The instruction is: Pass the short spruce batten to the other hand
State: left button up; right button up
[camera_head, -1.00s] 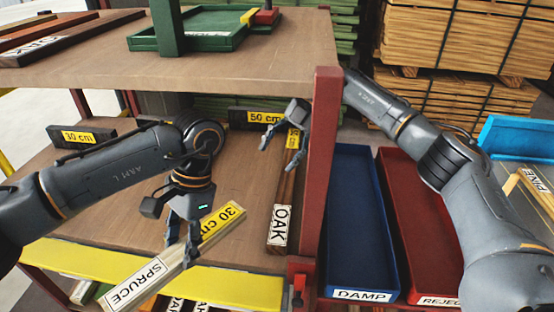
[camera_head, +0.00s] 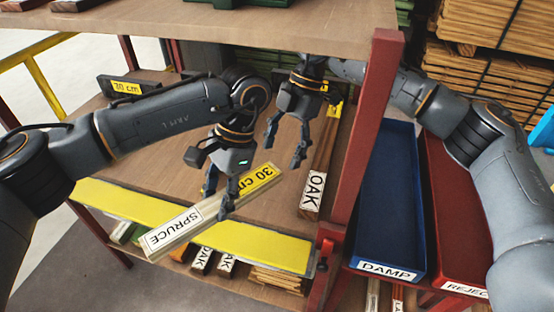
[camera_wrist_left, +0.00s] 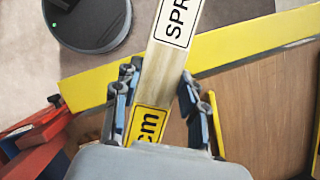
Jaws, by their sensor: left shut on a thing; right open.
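The short spruce batten (camera_head: 207,214) is pale wood with a white SPRUCE label and a yellow 30 cm label. My left gripper (camera_head: 222,205) is shut on it near its middle and holds it slantwise by the shelf's yellow front edge. In the left wrist view the batten (camera_wrist_left: 160,75) runs between the fingers (camera_wrist_left: 158,100). My right gripper (camera_head: 287,155) is open and empty, fingers pointing down, to the right of the batten's 30 cm end and apart from it.
An oak batten (camera_head: 318,165) lies on the shelf (camera_head: 150,160) beside my right gripper. A red post (camera_head: 365,130) stands right of it. Beyond are the blue DAMP tray (camera_head: 385,262) and the red reject tray (camera_head: 440,275). An upper shelf (camera_head: 230,30) hangs above.

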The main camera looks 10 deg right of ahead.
aim_at(274, 167)
jog(key=shift+s+a+f, duration=0.4)
jog(key=shift+a+f, duration=0.3)
jog(key=shift+f, duration=0.1)
jog(key=shift+a+f, duration=0.15)
jog(key=shift+f, duration=0.45)
jog(key=c, duration=1.2)
pick_arm(q)
jog(key=o, duration=1.3)
pick_arm(e)
jog(key=shift+c, duration=0.8)
pick_arm(q)
jog(key=shift+o, duration=0.2)
